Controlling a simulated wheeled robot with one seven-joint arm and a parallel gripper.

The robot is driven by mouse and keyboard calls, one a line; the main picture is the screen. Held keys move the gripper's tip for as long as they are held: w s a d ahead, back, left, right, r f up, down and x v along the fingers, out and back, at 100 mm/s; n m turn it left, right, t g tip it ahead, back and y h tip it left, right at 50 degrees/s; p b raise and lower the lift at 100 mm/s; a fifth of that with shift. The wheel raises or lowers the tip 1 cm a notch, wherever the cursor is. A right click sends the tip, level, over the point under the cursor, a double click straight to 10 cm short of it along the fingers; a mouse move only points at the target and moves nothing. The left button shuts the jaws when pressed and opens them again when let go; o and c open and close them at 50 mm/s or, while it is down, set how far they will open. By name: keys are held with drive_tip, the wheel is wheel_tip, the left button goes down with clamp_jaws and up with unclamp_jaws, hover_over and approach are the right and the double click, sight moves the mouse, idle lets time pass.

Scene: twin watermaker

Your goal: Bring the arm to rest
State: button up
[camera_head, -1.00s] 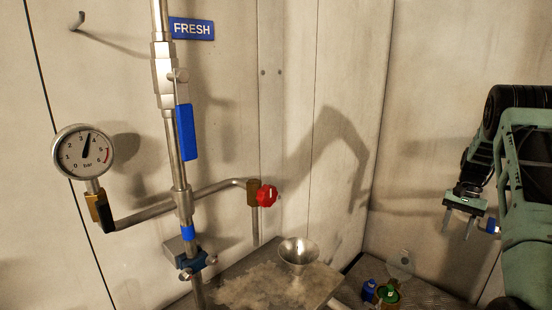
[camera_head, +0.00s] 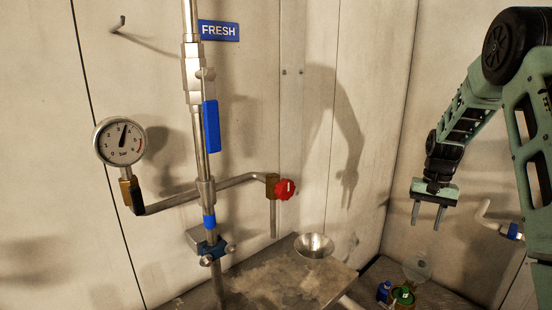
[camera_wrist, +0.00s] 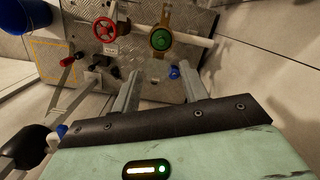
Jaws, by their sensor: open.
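My gripper (camera_head: 427,216) is at the right in the head view, hanging from my green and black arm with its two fingers pointing down. The fingers are apart and nothing is between them. It is in the air, right of the red-knobbed valve and above the bench. In the wrist view my gripper (camera_wrist: 157,88) shows its two grey fingers spread, with the plated floor area beyond them.
A pipe with a gauge (camera_head: 120,141), blue-handled valve (camera_head: 211,126) and red knob (camera_head: 285,189) stands at left. A metal funnel (camera_head: 314,245) rests on the bench (camera_head: 285,285). A red handwheel (camera_wrist: 105,30) and green-topped fitting (camera_wrist: 161,39) show in the wrist view.

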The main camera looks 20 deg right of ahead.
drive_tip(key=a+r+n+t, duration=0.1)
drive_tip(key=a+r+n, duration=0.2)
drive_tip(key=a, duration=0.9)
drive_tip(key=s+a+r+n+p, duration=0.1)
drive_tip(key=s+a+r+n, duration=0.2)
drive_tip(key=s+a, duration=0.5)
drive_tip(key=s+a+r+n+p, duration=0.2)
drive_tip(key=s+a+n, duration=0.4)
drive_tip(key=a, duration=0.8)
drive_tip(key=s+a+r+n+p, duration=0.2)
drive_tip(key=s+a+r+n, duration=0.2)
drive_tip(key=s+a, duration=0.5)
drive_tip(key=a, duration=0.2)
drive_tip(key=shift+s+a, duration=0.3)
drive_tip(key=shift+a, duration=0.1)
